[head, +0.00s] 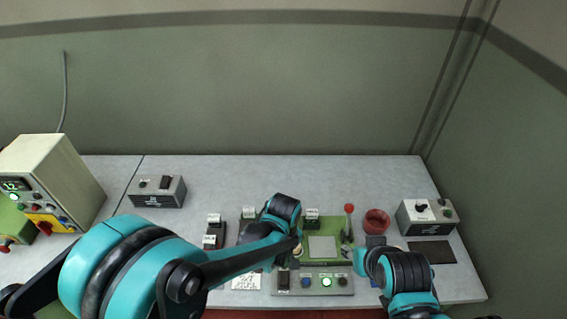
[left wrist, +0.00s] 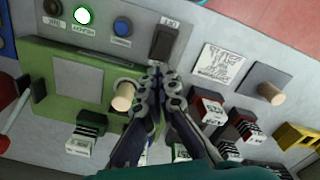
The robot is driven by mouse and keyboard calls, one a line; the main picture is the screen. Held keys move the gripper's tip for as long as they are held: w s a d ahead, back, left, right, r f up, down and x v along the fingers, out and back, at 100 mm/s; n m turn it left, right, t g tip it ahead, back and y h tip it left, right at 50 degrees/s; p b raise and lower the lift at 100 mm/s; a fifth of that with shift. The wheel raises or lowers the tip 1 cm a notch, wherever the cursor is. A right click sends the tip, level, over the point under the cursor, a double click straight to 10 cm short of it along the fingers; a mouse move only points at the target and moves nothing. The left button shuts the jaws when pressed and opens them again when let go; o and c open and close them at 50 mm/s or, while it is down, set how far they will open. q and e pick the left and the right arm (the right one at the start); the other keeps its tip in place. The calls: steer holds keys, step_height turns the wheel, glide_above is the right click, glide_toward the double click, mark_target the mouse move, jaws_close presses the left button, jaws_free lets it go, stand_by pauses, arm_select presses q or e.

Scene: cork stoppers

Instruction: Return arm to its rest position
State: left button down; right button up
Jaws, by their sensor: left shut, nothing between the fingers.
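My left gripper (head: 296,246) reaches over the green fixture (head: 332,234) from the left. In the left wrist view the left gripper (left wrist: 157,74) is shut and empty, its tips beside a black rocker switch (left wrist: 163,43). One cork stopper (left wrist: 124,96) stands at the edge of the green fixture, just left of the fingers in that view and apart from them or nearly so. Another cork stopper (left wrist: 270,93) stands on a dark grey square plate (left wrist: 263,74). My right gripper (head: 372,250) is at the right of the fixture; its fingers are too small to read.
A control box (head: 312,284) with a lit green button lies in front of the fixture. A red lever (head: 349,209) and red cup (head: 376,221) stand at its right. Switch boxes stand at left (head: 156,192) and right (head: 425,218). The table's back middle is clear.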

arm_select(q)
steer(key=s+a+r+m+t+b, duration=0.2)
steer(key=a+b, duration=0.3)
steer(key=a, duration=0.4)
steer(key=s+a+r+m+t+b, duration=0.3)
steer(key=a+m+t+b, duration=0.1)
steer(key=a, duration=0.5)
steer(key=shift+r+t+b, duration=0.2)
steer(key=shift+t+b, duration=0.2)
steer(key=shift+t, duration=0.2)
